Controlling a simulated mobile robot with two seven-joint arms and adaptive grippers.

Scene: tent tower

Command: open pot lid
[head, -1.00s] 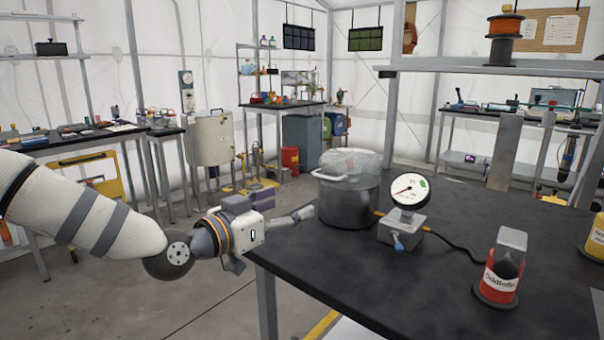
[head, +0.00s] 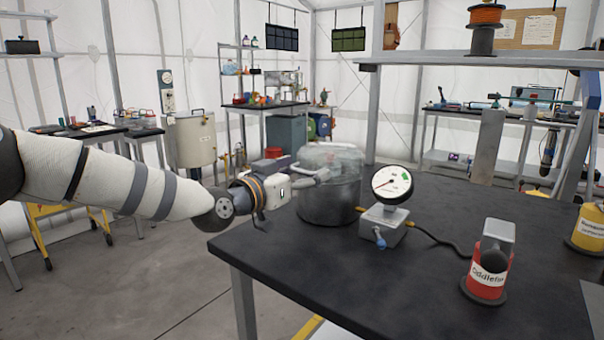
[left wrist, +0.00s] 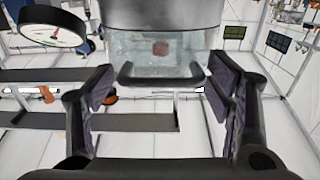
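A grey metal pot (head: 330,207) stands on the black table with a clear glass lid (head: 345,158) on it. In the left wrist view, which looks upside down, the pot body (left wrist: 160,12) is at the top and the glass lid (left wrist: 190,48) is below it. A dark U-shaped handle (left wrist: 160,80) on the lid lies between the spread fingers of my left gripper (left wrist: 162,92). In the head view my left gripper (head: 314,175) is at the pot's left side, level with the lid. It is open and empty; contact with the handle cannot be told. My right gripper is out of view.
A dial gauge (head: 392,183) on a grey box stands close to the right of the pot. A red canister (head: 485,278) is near the front right of the black table (head: 330,285), and a yellow canister (head: 588,230) is at the right edge. The table's front middle is clear.

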